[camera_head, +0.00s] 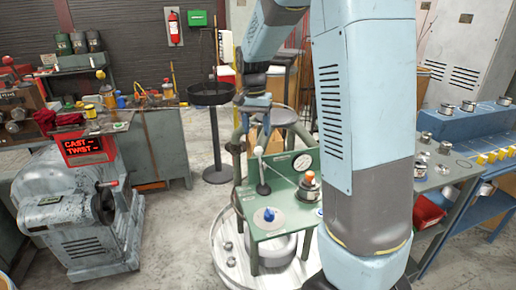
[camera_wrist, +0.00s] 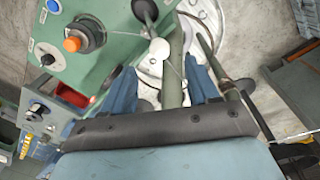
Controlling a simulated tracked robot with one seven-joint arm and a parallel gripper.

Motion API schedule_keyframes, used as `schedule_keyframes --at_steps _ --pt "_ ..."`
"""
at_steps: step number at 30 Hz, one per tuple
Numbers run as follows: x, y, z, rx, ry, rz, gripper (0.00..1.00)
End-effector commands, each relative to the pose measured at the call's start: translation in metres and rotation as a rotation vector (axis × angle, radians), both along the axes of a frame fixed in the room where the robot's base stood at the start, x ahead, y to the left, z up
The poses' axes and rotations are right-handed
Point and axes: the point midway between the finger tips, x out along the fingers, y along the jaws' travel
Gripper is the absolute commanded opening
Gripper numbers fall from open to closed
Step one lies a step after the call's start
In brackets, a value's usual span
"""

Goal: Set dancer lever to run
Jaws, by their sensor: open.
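The dancer lever is most likely the short lever with a white ball top (camera_head: 258,151) and a black base (camera_head: 263,188) on the green panel (camera_head: 285,232). In the wrist view its white ball (camera_wrist: 159,48) shows just beyond and between my finger tips, with its black base (camera_wrist: 145,10) at the top edge. My gripper (camera_wrist: 162,72) is open, its two blue fingers apart, and nothing is visibly held. In the head view my gripper (camera_head: 254,104) is above and behind the lever. I cannot tell whether it touches the ball. The panel's labels are unreadable.
An orange knob (camera_head: 308,175), a blue knob (camera_head: 269,214) and a dial (camera_head: 302,162) are on the panel. A green post (camera_wrist: 175,65) and a thin wire lie close to my fingers. A grey machine (camera_head: 80,215) stands left; a blue rack (camera_head: 465,125) stands right.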

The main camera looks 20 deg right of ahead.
Motion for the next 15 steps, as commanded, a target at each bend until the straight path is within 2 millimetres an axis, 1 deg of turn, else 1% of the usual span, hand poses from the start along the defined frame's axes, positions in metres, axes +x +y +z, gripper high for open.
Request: schedule_keyframes --at_steps 1,3,9,15 --pt "-0.001 0.000 -0.010 0.000 0.004 0.000 0.59" --pt "-0.001 -0.001 -0.022 0.000 0.004 -0.001 0.59" --pt "-0.002 -0.003 -0.053 -0.001 0.003 -0.002 0.59" --pt "-0.003 -0.004 -0.071 0.000 0.001 -0.001 0.59"
